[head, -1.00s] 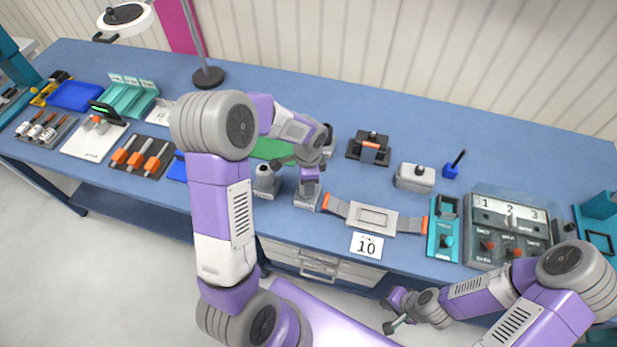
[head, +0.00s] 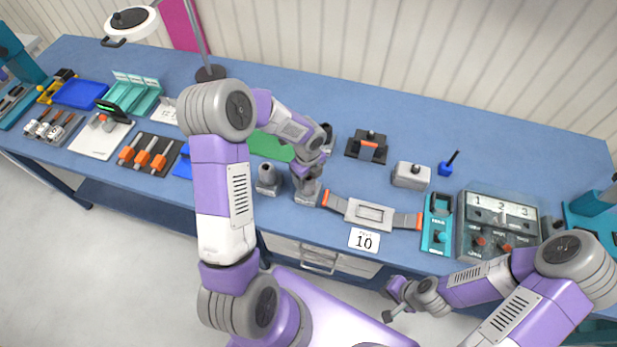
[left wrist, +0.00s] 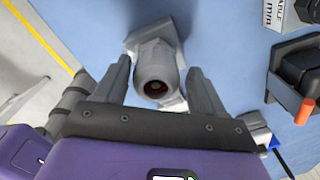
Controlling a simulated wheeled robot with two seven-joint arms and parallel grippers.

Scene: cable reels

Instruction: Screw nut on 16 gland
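In the left wrist view, a grey gland (left wrist: 156,68) with a round body and a dark reddish bore stands on an angular grey base. My left gripper (left wrist: 160,88) has its fingers on either side of it, with a gap visible at each side. In the head view, my left gripper (head: 307,172) points down over a grey block at the table's front edge and partly hides it. A similar grey post (head: 268,178) stands just left of it. I cannot make out a separate nut or a size marking. My right gripper (head: 393,303) hangs low in front of the table, apart from everything.
To the right lie a grey plate with orange-ended straps (head: 368,213), a card reading 10 (head: 364,240), a teal device (head: 437,226) and a numbered panel (head: 497,222). Behind are a black clamp with an orange bar (head: 367,147) and a grey box (head: 411,175).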

